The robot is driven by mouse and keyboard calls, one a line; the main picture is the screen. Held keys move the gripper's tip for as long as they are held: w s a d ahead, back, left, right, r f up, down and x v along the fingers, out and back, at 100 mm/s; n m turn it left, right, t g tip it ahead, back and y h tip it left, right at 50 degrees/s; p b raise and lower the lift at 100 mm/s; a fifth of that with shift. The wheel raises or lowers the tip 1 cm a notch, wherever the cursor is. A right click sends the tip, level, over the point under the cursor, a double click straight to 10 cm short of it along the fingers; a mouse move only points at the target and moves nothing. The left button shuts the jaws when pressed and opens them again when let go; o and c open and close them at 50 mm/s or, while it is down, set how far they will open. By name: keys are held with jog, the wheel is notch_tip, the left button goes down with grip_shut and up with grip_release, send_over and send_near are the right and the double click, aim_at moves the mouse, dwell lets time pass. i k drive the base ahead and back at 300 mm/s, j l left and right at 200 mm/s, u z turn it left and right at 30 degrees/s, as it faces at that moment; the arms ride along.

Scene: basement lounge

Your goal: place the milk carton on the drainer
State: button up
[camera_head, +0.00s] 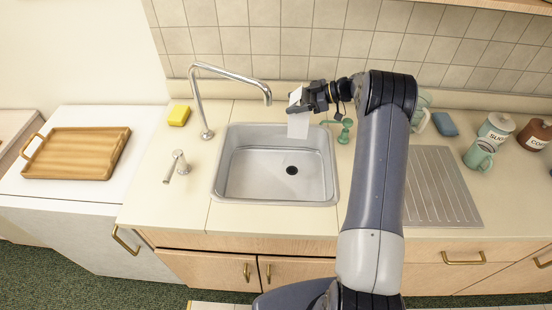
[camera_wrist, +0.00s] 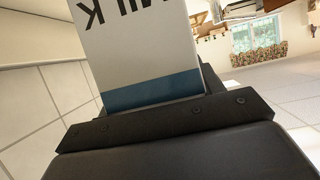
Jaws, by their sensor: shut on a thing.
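The milk carton (camera_head: 298,122) is white and hangs in my gripper (camera_head: 306,106) over the back right part of the sink, near the wall side. In the wrist view the milk carton (camera_wrist: 145,50) shows the letters "MILK" and a blue band, close against the dark gripper (camera_wrist: 165,122). My gripper is shut on it. The drainer (camera_head: 440,188) is a ribbed metal plate set in the counter right of the sink; my arm hides its left part. Its visible surface is bare.
The sink (camera_head: 255,185) is empty, with a tall tap (camera_head: 235,75) at its left. A green item (camera_head: 345,130) stands right behind the sink.

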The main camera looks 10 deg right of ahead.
aim_at(422, 188)
jog(key=k, duration=1.5)
